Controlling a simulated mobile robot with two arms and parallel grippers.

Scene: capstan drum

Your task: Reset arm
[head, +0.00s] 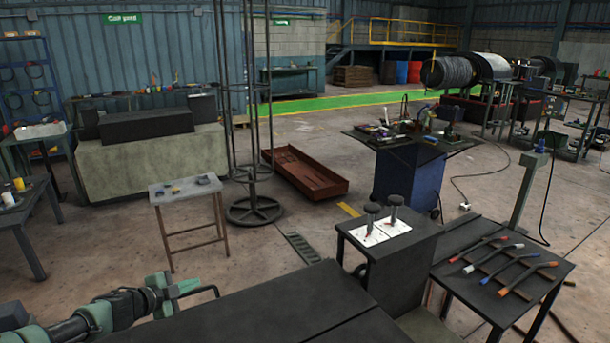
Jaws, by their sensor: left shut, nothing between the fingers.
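My left arm comes in at the lower left. Its green and dark left gripper (178,290) is shut and empty, beside the left end of a long black flat surface (270,308). A thin dark bent bar (207,291) shows close to the gripper; I cannot tell whether they touch. My right arm and gripper are not in view.
A dark cabinet (392,262) with two upright dark-topped pieces stands right of the black surface. A black table (535,285) holds several colour-ended tools. Farther off are a small grey-topped table (185,190), a rusty tray (305,175) and open concrete floor.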

